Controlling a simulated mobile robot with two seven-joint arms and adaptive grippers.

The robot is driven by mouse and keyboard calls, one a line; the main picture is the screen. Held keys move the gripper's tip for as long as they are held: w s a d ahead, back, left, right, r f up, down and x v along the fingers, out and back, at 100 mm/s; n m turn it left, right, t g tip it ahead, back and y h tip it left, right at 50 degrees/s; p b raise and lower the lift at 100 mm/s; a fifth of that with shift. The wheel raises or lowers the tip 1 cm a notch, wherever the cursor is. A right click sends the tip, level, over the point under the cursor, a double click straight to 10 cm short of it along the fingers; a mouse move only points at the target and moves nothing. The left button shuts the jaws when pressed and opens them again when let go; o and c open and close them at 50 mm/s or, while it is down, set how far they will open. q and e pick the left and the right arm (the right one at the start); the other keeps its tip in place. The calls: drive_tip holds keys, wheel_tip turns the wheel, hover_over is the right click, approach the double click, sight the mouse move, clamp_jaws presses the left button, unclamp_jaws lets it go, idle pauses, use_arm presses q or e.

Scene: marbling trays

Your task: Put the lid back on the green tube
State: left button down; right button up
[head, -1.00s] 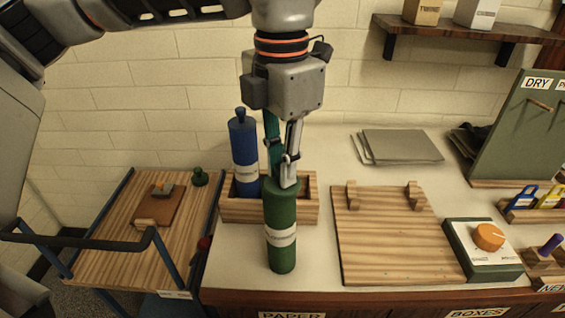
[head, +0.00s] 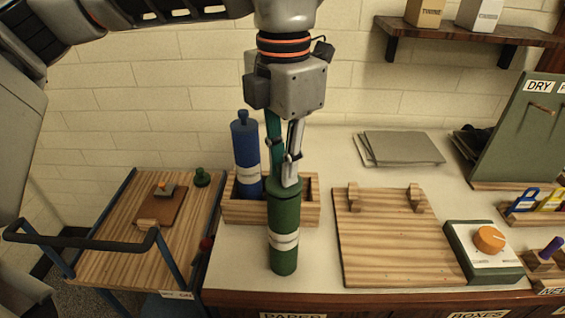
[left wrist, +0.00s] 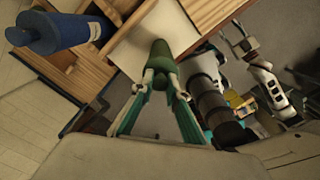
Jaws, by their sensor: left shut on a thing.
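The green tube (head: 284,220) is upright, with a pale label, in front of the wooden rack. My left gripper (head: 285,184) points down and is shut on the tube's top end, which hides its mouth. I cannot tell whether the tube's base touches the table. The left wrist view shows the tube (left wrist: 161,58) between the fingertips. A small green knobbed lid (head: 202,177) sits apart on the side cart, near its back right corner. What looks like my right gripper (left wrist: 240,42) shows small in the left wrist view; its jaws are unclear.
The blue tube (head: 246,160), with its lid on, stands in the wooden rack (head: 240,212). The cart (head: 110,262) also bears a brown board (head: 160,206). Right of the green tube are a wooden board (head: 390,250) and an orange-dial box (head: 482,262). Grey sheets lie behind.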

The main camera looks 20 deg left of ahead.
use_arm(q)
drive_tip(key=shift+f, duration=0.2)
idle(0.7)
idle(0.9)
drive_tip(key=c, duration=1.4)
unclamp_jaws()
drive_tip(key=shift+r+p, duration=1.15)
drive_tip(key=shift+r, duration=0.4)
drive_tip(key=shift+r+p, duration=1.5)
drive_tip(key=shift+r, duration=0.45)
